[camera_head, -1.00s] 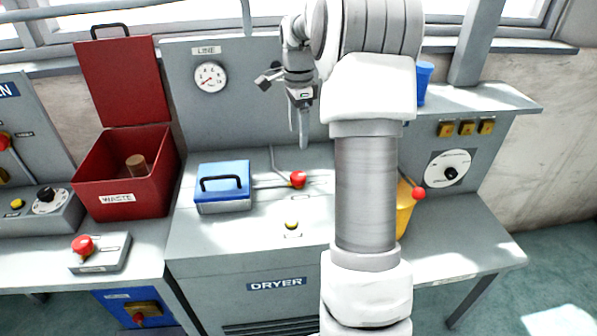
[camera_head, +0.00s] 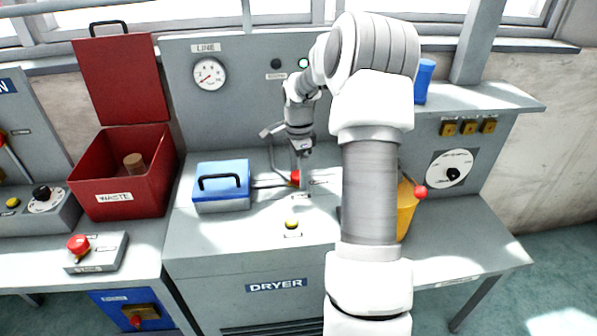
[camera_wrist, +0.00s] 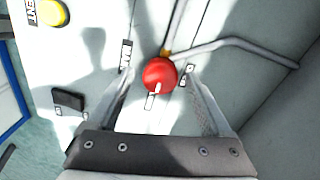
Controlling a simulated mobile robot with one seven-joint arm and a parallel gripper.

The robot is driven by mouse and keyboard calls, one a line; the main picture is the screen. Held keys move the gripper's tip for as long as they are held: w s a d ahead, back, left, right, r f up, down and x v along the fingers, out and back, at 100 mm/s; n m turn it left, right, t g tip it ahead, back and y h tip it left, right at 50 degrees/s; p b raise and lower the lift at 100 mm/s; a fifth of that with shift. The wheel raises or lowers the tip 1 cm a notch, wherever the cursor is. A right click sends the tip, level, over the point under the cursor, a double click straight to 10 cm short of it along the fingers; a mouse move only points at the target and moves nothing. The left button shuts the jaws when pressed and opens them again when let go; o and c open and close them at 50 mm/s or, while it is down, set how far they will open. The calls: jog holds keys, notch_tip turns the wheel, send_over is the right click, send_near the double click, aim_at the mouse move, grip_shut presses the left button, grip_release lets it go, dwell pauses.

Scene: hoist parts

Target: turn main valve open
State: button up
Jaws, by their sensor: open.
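The main valve shows as a red ball-shaped knob (camera_head: 295,178) on the dryer's top, at the end of a grey pipe or lever. In the wrist view the red knob (camera_wrist: 159,74) sits beside a label that seems to read MAIN, with a small yellow piece and grey pipes behind it. In the wrist view my open fingers (camera_wrist: 160,90) stand to the left and right of the knob. I cannot tell whether they touch it.
A blue box with a black handle (camera_head: 221,188) stands left of the knob. A yellow button (camera_head: 291,224) is in front; it also shows in the wrist view (camera_wrist: 52,12). A red waste bin (camera_head: 125,180) is further left, a yellow container (camera_head: 405,212) to the right. The gauge panel (camera_head: 230,110) rises behind.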

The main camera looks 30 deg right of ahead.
grip_shut()
dwell(0.3)
jog(key=shift+n, duration=0.4)
jog(key=n+p, duration=0.1)
jog(key=n, duration=0.2)
jog(key=shift+r+n+p, duration=0.1)
jog(key=shift+n+p, duration=0.3)
jog(key=n+p, duration=0.1)
jog(key=n, duration=0.3)
jog(key=shift+n, duration=0.3)
jog(key=n+p, duration=0.1)
jog(key=n, duration=0.3)
jog(key=shift+w, duration=0.1)
jog(key=n+p, duration=0.1)
jog(key=n, duration=0.3)
jog(key=shift+n, duration=0.3)
